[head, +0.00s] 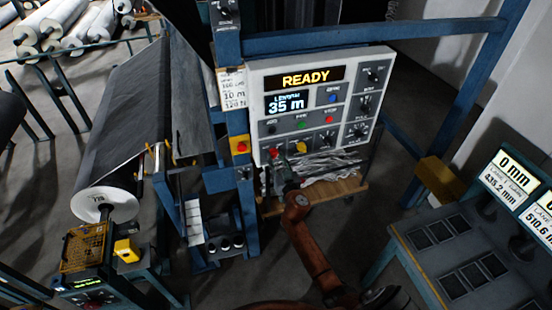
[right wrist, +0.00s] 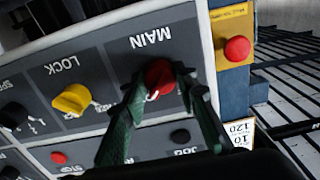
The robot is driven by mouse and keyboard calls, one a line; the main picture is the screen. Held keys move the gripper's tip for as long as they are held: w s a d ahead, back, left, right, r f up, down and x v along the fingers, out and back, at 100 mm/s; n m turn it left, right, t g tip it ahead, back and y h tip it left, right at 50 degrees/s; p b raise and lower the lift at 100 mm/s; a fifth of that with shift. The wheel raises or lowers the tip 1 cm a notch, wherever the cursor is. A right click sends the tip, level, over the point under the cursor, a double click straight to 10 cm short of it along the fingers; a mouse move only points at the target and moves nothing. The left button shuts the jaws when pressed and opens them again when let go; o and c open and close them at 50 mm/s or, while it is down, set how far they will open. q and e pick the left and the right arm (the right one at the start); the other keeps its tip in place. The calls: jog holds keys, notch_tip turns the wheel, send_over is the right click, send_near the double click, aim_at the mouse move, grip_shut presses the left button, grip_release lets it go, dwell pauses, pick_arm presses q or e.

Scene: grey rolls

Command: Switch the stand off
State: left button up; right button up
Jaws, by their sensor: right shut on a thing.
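The stand's white control panel (head: 257,108) shows READY on its upper display and 35 m on a smaller one. In the right wrist view the red MAIN knob (right wrist: 158,74) sits under the label MAIN, which appears upside down. My right gripper (right wrist: 161,82) has its green fingers shut on both sides of this knob. In the head view the right gripper (head: 281,166) reaches up to the panel's lower left corner. The yellow LOCK knob (right wrist: 72,100) is beside MAIN, untouched. My left gripper is not in view.
A red button on a yellow plate (head: 240,146) is just left of the panel, close to my right gripper. A blue frame post (head: 230,45) stands behind it. A grey roll (head: 105,205) is at left; a desk with displays (head: 440,240) is at right.

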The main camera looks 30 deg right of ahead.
jog(key=shift+c, duration=1.1)
jog(key=shift+d+n+b, duration=0.1)
jog(key=shift+n+b, duration=0.95)
jog(key=shift+n, duration=7.95)
jog(key=o, duration=1.2)
jog(key=shift+c, duration=0.2)
